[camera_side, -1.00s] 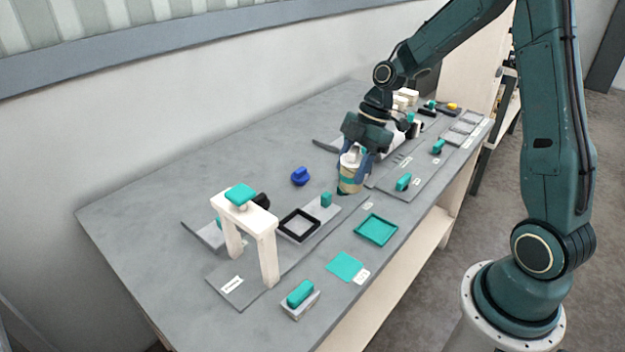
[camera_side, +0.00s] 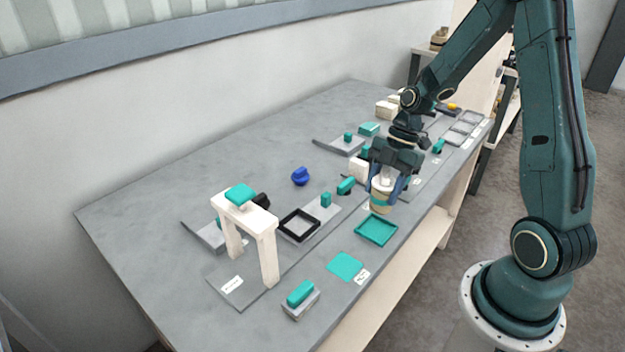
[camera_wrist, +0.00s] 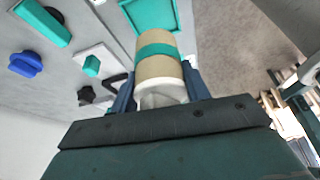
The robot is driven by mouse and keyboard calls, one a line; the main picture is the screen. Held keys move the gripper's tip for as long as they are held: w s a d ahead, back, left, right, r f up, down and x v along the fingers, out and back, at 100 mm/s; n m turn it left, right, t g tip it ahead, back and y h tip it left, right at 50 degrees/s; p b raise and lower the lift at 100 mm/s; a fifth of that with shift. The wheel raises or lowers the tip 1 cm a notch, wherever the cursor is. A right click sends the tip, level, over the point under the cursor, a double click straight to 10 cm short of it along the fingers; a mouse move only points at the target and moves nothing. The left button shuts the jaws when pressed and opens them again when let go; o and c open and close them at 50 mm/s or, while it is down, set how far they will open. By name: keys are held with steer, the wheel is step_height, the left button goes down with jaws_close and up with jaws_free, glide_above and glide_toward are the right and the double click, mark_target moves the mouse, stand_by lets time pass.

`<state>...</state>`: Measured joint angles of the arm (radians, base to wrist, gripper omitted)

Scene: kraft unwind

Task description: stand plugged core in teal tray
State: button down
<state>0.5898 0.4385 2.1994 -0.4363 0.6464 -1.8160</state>
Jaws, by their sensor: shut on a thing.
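The core (camera_side: 381,196) is a tan cylinder with a teal band and a whitish upper end. My gripper (camera_side: 385,183) is shut on it and holds it upright, with its lower end close to the far right edge of the teal tray. The core also shows between the fingers in the wrist view (camera_wrist: 158,58). The teal tray (camera_side: 362,239) is a shallow square with a raised rim, lying empty near the table's front edge. In the wrist view the teal tray (camera_wrist: 178,28) shows partly, beyond the core. I cannot tell the exact gap between core and tray.
A white arch with a teal top (camera_side: 240,207) stands to the left. A black square frame (camera_side: 299,225), a blue knob (camera_side: 300,176) and a flat teal square (camera_side: 345,266) lie around the tray. A teal-handled block (camera_side: 300,297) sits at the front edge. The back left table is clear.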

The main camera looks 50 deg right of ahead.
steer(key=shift+f, duration=2.25)
steer(key=shift+f, duration=1.55)
stand_by(1.5)
steer(key=shift+c, duration=0.7)
jaws_free()
steer(key=shift+r, duration=0.15)
steer(key=shift+r, duration=3.9)
